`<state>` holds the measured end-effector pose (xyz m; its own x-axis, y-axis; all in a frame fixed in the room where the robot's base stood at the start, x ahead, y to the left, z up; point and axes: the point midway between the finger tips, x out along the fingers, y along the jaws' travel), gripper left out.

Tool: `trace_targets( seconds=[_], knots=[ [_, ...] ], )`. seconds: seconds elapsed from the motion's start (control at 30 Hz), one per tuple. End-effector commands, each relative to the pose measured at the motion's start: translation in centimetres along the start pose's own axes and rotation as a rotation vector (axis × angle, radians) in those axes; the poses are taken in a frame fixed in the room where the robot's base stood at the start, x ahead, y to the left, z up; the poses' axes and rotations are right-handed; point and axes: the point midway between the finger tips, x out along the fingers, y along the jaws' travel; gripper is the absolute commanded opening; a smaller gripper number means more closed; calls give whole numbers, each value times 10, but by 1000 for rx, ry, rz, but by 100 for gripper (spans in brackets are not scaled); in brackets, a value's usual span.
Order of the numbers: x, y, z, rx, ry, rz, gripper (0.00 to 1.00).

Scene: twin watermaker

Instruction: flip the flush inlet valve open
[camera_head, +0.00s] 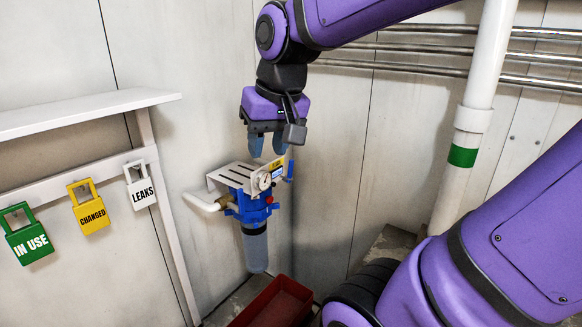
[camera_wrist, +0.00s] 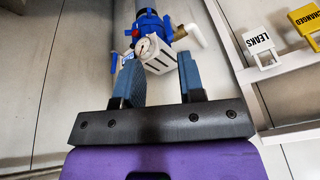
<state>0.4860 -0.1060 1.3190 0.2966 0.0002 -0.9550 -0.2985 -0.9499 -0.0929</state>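A blue filter unit (camera_head: 254,208) with a clear blue-grey bowl is mounted on the wall below a white slotted bracket (camera_head: 232,177). A small blue lever (camera_head: 290,170), which looks like the valve handle, stands upright at its right, beside a yellow tag (camera_head: 272,165). My gripper (camera_head: 268,145) points down just above the unit, its two blue-grey fingers apart and nothing between them. The wrist view shows the open fingers (camera_wrist: 160,75), with the filter unit (camera_wrist: 150,25) and its round gauge (camera_wrist: 147,46) beyond them. I cannot tell the lever's exact setting.
A white pipe (camera_head: 200,201) leaves the unit at the left. A shelf rail holds green, yellow and white tags (camera_head: 140,187) further left. A red bin (camera_head: 275,303) lies below. A thick white pipe (camera_head: 475,120) and metal wall pipes (camera_head: 420,49) are at the right.

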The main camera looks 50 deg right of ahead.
Motion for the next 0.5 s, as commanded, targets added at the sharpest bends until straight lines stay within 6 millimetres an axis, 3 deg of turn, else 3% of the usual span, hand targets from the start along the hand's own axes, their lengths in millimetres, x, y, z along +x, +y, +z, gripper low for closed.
trace_targets(
  seconds=[0.37,0.5],
  knots=[
    [9,26,-58,307,-41,34,36],
    [22,46,-88,477,-80,66,36]
  ],
)
